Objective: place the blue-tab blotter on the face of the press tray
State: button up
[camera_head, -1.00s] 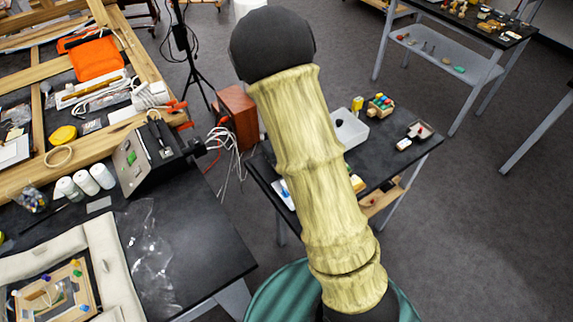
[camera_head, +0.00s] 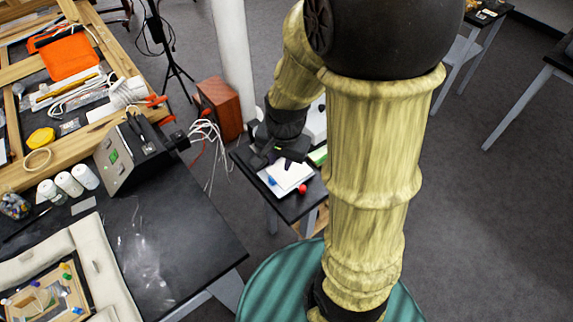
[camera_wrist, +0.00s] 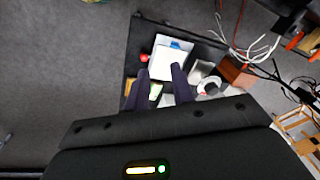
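A white square sheet (camera_head: 291,178) with a blue tab (camera_head: 272,181), which looks like the blue-tab blotter, lies on the small dark table. In the wrist view the sheet (camera_wrist: 168,63) shows beyond my fingertips, its blue tab (camera_wrist: 178,44) at the far edge. My gripper (camera_wrist: 160,73) is open and empty, its two dark fingers apart and pointing toward the sheet. In the head view my gripper (camera_head: 289,161) hangs over the sheet's far part; I cannot tell the height gap. I cannot tell for sure which thing is the press tray.
A red knob (camera_head: 302,188) is beside the sheet. A wooden box (camera_head: 218,106) and loose cables (camera_head: 206,134) are left of the small table. The black workbench (camera_head: 190,225) at left holds a padded cream frame (camera_head: 92,245).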

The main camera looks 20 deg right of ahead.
jog(key=s+n, duration=0.1)
jog(key=n, duration=0.1)
jog(key=s+r+n, duration=0.1)
jog(key=n, duration=0.2)
jog(key=s+r+n, duration=0.1)
jog(key=s+n, duration=0.1)
jog(key=n, duration=0.1)
jog(key=shift+t, duration=0.4)
